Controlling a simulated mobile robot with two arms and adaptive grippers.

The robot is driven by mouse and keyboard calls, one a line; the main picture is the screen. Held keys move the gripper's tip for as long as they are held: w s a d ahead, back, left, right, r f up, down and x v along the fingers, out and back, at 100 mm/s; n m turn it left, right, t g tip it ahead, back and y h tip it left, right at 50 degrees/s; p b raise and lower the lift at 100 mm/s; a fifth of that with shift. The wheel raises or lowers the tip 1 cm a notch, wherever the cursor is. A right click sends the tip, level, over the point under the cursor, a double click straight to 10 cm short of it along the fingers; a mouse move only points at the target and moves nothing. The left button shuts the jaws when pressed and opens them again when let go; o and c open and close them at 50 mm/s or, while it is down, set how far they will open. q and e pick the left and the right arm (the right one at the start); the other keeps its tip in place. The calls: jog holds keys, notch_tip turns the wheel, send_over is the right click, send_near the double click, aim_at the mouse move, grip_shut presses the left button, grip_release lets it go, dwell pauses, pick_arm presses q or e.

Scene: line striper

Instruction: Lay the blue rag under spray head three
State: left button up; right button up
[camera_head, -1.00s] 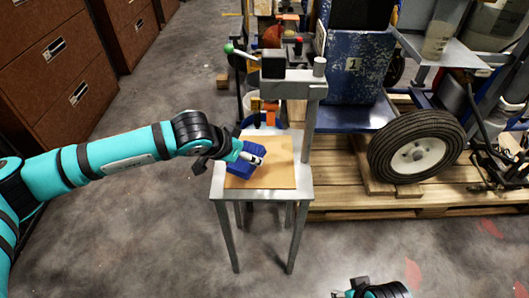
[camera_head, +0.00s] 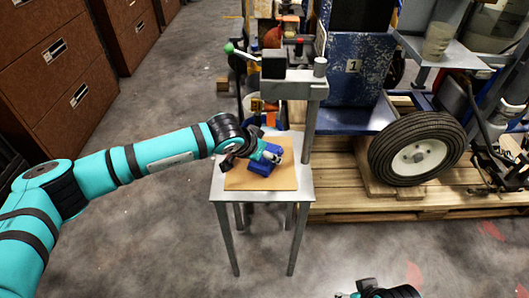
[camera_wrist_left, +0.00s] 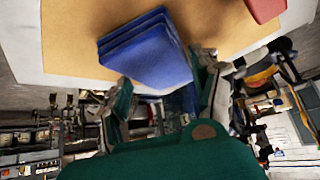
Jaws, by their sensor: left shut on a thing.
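The blue rag (camera_head: 259,167) is a folded, layered pad over the tan board on the small metal stand. My left gripper (camera_head: 270,156) is shut on it. In the left wrist view the rag (camera_wrist_left: 147,50) shows between and beyond the fingers (camera_wrist_left: 165,95), over the tan surface. I cannot tell whether its underside touches the board. My right gripper (camera_head: 362,289) shows only in part at the bottom edge, away from the stand; its finger opening is unclear. I cannot make out which part is spray head three.
The tan board (camera_head: 285,180) lies on the metal stand (camera_head: 222,190). A post with a clamp head (camera_head: 288,88) rises at its back right. A blue machine marked 1 (camera_head: 352,85) and a wheel (camera_head: 416,148) stand right on a wooden pallet (camera_head: 400,202). Brown cabinets (camera_head: 60,70) are left.

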pick_arm(q)
jog(key=o, duration=1.3)
pick_arm(e)
jog(key=shift+s+d+f, duration=0.1)
jog(key=shift+s+f, duration=0.05)
pick_arm(q)
jog(key=shift+s+a+r, duration=0.1)
jog(key=shift+a+r, duration=0.05)
jog(key=shift+r, duration=0.1)
jog(key=p+v, duration=0.1)
jog(key=v, duration=1)
jog(key=shift+s+r+p, duration=0.15)
jog(key=shift+s+p, duration=0.05)
jog(key=shift+p, duration=0.1)
pick_arm(e)
jog(key=x, duration=0.5)
jog(key=shift+s, duration=0.1)
